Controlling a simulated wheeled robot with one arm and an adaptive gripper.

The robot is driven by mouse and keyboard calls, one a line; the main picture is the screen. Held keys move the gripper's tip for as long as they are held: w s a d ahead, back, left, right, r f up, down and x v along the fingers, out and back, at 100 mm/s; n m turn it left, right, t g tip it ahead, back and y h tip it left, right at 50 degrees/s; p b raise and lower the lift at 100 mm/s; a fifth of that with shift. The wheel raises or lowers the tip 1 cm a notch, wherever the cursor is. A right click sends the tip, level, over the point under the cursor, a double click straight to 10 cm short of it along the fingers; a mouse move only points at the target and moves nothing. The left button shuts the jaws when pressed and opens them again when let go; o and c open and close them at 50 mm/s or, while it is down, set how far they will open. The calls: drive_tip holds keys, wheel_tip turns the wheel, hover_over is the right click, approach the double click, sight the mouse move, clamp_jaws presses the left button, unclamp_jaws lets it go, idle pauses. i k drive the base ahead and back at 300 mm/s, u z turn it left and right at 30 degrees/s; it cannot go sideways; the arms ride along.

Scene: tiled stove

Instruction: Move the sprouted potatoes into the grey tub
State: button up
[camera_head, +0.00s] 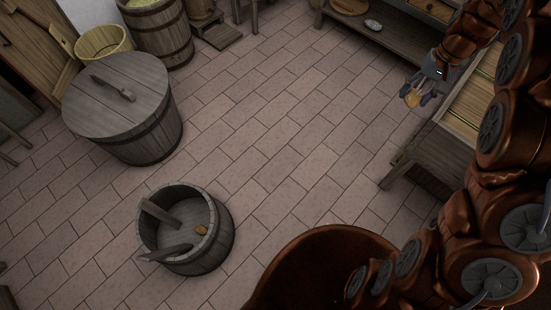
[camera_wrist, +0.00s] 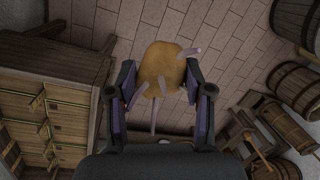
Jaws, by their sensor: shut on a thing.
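My gripper (camera_head: 418,92) is at the upper right of the head view, in the air by the wooden bench. It is shut on a sprouted potato (camera_wrist: 163,68), yellow-brown with pale sprouts, which also shows in the head view (camera_head: 412,98). The grey tub (camera_head: 208,258) is an open wooden tub standing on the floor at lower centre-left of the head view, well away from my gripper. One potato (camera_head: 201,229) lies inside it, near the right wall. Two grey wooden pieces stick up at the tub's left and front.
A large lidded barrel (camera_head: 150,135) stands left of the tub, with a pale wooden bucket (camera_head: 104,43) behind it. A wooden bench (camera_head: 465,110) is at the right and a low shelf (camera_head: 385,38) at the back. Tiled floor between bench and tub is clear.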

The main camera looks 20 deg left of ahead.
sight(192, 240)
drive_tip(key=u, duration=1.1)
drive_tip(key=i, duration=1.8)
drive_tip(key=u, duration=0.85)
drive_tip(key=i, duration=0.25)
drive_tip(key=u, duration=3.35)
